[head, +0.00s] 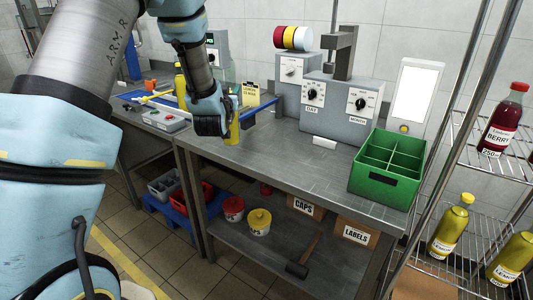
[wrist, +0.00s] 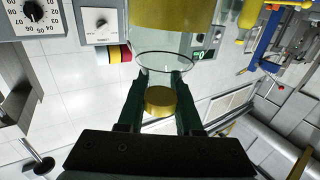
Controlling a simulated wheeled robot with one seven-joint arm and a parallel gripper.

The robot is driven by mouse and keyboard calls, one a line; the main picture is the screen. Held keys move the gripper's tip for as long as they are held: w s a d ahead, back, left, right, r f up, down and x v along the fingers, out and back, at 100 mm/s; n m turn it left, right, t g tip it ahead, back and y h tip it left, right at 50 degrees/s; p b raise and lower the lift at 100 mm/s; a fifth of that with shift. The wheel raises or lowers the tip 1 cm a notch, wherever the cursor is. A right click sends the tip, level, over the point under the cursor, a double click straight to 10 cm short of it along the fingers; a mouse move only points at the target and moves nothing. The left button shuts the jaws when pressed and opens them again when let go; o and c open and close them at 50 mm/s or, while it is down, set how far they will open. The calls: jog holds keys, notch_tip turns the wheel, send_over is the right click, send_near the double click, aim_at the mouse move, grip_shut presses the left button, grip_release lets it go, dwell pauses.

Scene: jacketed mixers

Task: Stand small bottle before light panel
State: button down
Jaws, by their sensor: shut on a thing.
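My gripper (head: 228,122) is shut on a small bottle (head: 233,133) above the left part of the steel bench. In the wrist view my gripper (wrist: 160,100) has its dark fingers on both sides of the small bottle's clear glass (wrist: 165,65). The bottle's yellow cap lies between the fingers, and its yellow contents show at the top of the picture. In the head view the fingers and wrist hide part of the bottle. The light panel (head: 418,92) is a bright white upright rectangle at the back right of the bench, well apart from the bottle.
A green divided crate (head: 388,170) stands at the bench's right end, close in front of the light panel. Grey machines (head: 335,108) with dials stand along the back. The bench top (head: 285,155) is mostly clear. A wire rack (head: 470,130) with bottles stands at right.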

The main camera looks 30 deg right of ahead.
jog(key=s+d+r+m+g+h, duration=0.15)
jog(key=s+d+r, duration=0.25)
jog(key=d, duration=0.5)
notch_tip(320, 180, down, 10)
jog(key=p, duration=0.3)
jog(key=shift+s+h, duration=0.2)
jog(key=shift+h, duration=0.25)
jog(key=shift+f, duration=0.1)
jog(key=c, duration=0.6)
grip_release()
